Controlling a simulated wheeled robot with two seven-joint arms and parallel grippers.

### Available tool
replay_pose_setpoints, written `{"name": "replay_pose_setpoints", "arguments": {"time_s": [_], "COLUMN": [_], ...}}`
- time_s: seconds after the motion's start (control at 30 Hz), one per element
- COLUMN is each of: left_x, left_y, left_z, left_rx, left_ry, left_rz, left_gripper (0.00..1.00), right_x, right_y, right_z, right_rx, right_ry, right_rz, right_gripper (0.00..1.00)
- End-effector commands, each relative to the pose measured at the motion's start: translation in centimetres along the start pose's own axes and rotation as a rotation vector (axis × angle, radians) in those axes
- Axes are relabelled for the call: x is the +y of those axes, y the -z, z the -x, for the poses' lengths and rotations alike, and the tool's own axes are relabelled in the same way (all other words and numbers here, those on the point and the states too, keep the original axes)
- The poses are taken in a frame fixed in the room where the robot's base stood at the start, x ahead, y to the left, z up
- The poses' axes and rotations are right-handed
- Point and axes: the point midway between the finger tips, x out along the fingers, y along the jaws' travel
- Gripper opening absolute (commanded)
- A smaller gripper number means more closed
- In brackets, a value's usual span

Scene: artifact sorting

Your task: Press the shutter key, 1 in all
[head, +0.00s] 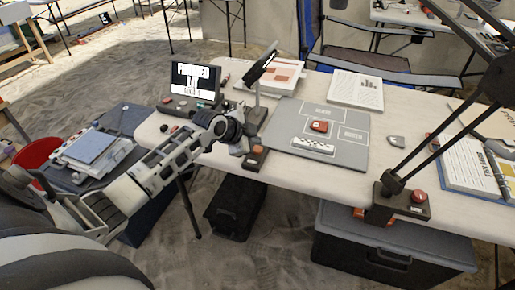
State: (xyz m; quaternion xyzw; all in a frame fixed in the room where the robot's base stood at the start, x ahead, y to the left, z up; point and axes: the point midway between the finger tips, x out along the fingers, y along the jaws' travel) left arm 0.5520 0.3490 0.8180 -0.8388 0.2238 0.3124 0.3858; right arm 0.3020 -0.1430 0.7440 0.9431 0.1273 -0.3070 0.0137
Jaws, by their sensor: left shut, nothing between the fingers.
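A small dark box with an orange-red key (257,149) sits at the table's front edge, in front of the camera stand. Its label is too small to read, so I cannot tell for sure that it is the shutter key. My left gripper (243,148) is shut and empty, close by the left side of this box. I cannot tell whether the fingertips touch it. A second dark box with a red button (419,197) stands at the right front, by the lamp base. My right gripper is not in view.
A grey mat (350,163) carries a red object (320,126) and a scale strip (312,145). A tilted black device (262,62) stands over the table's left part, near a lit screen (195,82). A black lamp arm (440,133) crosses the right side.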

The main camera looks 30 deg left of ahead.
Motion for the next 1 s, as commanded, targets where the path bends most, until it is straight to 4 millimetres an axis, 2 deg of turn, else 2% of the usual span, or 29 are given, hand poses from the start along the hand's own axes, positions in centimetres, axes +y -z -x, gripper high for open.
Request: {"name": "replay_pose_setpoints", "arguments": {"time_s": [0.73, 1.0], "left_x": [0.02, 0.45], "left_y": [-0.01, -0.43], "left_z": [-0.02, -0.58], "left_rx": [0.0, -0.001], "left_ry": [0.0, -0.001], "left_rz": [0.0, 0.0], "left_gripper": [0.0, 0.0], "right_x": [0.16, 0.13], "right_y": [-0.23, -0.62], "right_z": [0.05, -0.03], "right_rx": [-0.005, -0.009], "right_ry": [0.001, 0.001], "right_rz": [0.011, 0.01], "right_gripper": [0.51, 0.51]}}
